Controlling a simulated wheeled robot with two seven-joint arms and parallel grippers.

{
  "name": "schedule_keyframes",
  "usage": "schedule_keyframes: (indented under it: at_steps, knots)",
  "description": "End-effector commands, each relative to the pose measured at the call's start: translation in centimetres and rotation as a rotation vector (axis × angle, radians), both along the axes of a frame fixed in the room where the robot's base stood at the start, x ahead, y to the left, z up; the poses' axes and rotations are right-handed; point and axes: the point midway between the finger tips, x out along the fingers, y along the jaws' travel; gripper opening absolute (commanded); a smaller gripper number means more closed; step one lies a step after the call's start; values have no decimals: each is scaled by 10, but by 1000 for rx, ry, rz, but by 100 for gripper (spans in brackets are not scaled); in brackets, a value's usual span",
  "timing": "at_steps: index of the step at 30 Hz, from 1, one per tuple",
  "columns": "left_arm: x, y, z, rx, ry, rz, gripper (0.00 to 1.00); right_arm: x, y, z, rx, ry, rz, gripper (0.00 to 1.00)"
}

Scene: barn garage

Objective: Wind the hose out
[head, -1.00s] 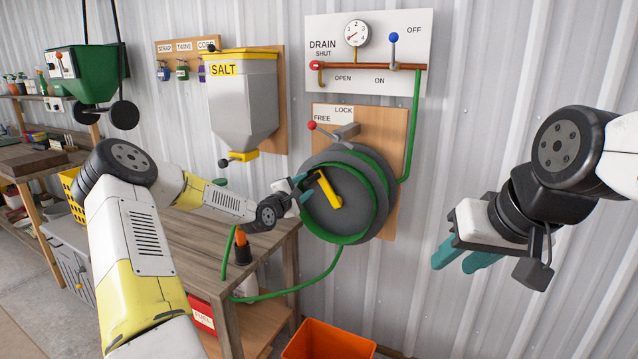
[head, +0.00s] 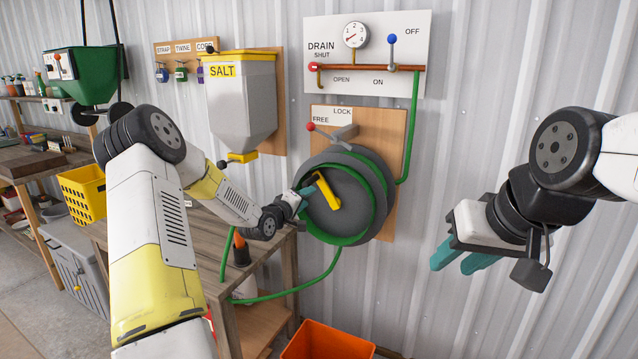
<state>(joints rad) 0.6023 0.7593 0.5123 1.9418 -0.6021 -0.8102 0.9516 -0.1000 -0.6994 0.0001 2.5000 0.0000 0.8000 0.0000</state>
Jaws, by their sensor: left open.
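The grey hose reel (head: 318,217) with green hose (head: 372,190) wound on it hangs on a wooden wall board. Its yellow crank handle (head: 327,191) is on the reel's face. My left gripper (head: 308,190) is open at the reel's face, right beside the crank; whether it touches the crank I cannot tell. The hose's free length (head: 290,296) hangs from the reel and runs over the wooden bench's edge. My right gripper (head: 461,259) is empty, away from the reel, with its fingers apart.
A wooden bench (head: 206,231) stands below left of the reel, with a black-and-orange nozzle (head: 241,248) on it. An orange bin (head: 326,342) is on the floor. The drain panel (head: 340,85) and salt hopper (head: 242,100) are above.

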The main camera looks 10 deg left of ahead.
Motion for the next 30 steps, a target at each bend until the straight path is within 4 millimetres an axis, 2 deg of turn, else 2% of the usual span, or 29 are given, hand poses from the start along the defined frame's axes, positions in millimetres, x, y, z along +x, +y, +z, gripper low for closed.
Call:
schedule_keyframes:
  at_steps: [1, 6, 9, 12, 17, 30]
  knots:
    - [2, -1, 0, 138, -55, -14, 43, 0, 0, 0, 0, -1, 0, 36]
    - [5, 8, 10, 604, -254, -41, 43, 0, 0, 0, 0, 0, 0, 36]
    - [6, 13, 19, 813, -347, -47, 43, 0, 0, 0, 0, 0, 0, 36]
    - [6, 16, 25, 949, -407, -49, 43, 0, 0, 0, 0, -1, 0, 36]
    - [11, 16, 29, 1027, -442, -50, 43, 0, 0, 0, 0, -1, 0, 36]
    - [71, -3, 29, 1025, -441, -48, 43, 0, 0, 0, 0, 0, 0, 36]
